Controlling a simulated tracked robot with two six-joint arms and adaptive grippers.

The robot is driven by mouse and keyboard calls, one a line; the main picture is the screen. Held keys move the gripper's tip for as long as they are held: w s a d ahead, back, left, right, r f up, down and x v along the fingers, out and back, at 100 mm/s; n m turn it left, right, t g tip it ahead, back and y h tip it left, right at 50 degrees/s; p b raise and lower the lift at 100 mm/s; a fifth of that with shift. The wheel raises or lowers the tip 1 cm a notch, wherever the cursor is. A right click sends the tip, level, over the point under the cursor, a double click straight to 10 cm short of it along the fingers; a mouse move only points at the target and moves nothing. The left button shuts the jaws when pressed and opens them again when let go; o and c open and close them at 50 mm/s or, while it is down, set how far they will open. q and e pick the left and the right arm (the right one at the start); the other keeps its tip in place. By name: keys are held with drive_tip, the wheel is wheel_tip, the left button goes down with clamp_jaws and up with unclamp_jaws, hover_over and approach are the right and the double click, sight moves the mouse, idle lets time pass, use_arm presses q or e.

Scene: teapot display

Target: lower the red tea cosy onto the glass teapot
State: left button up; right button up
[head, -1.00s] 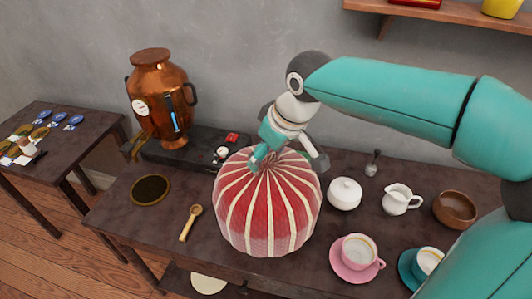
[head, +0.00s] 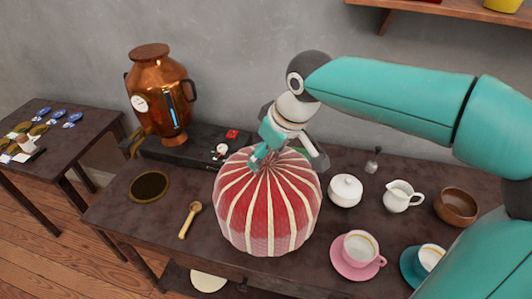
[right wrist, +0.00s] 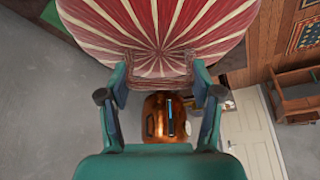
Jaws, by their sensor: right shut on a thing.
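The red tea cosy (head: 268,210), with cream stripes, is upright over the middle of the dark table. My right gripper (head: 262,157) is shut on its gathered top. In the right wrist view the cosy (right wrist: 150,22) fills the top of the picture, and the gripper's two fingers (right wrist: 160,80) stand either side of its pinched tip. The glass teapot is not visible; whether it is under or behind the cosy I cannot tell. The gap between the cosy's lower edge and the table cannot be judged. My left gripper is not in view.
A copper urn (head: 158,90) stands behind left on a dark base. A wooden spoon (head: 190,220) and a round dark mat (head: 149,187) lie left. A white sugar bowl (head: 345,192), a creamer (head: 402,196), a pink cup (head: 360,246) and a wooden bowl (head: 456,207) stand right.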

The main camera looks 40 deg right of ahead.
drive_tip(key=shift+f, duration=0.15)
drive_tip(key=shift+f+b, duration=2.85)
drive_tip(key=shift+f, duration=0.65)
drive_tip(key=o, duration=1.8)
drive_tip(key=shift+r, duration=0.15)
drive_tip(key=shift+r+p, duration=2.8)
drive_tip(key=shift+r, duration=0.6)
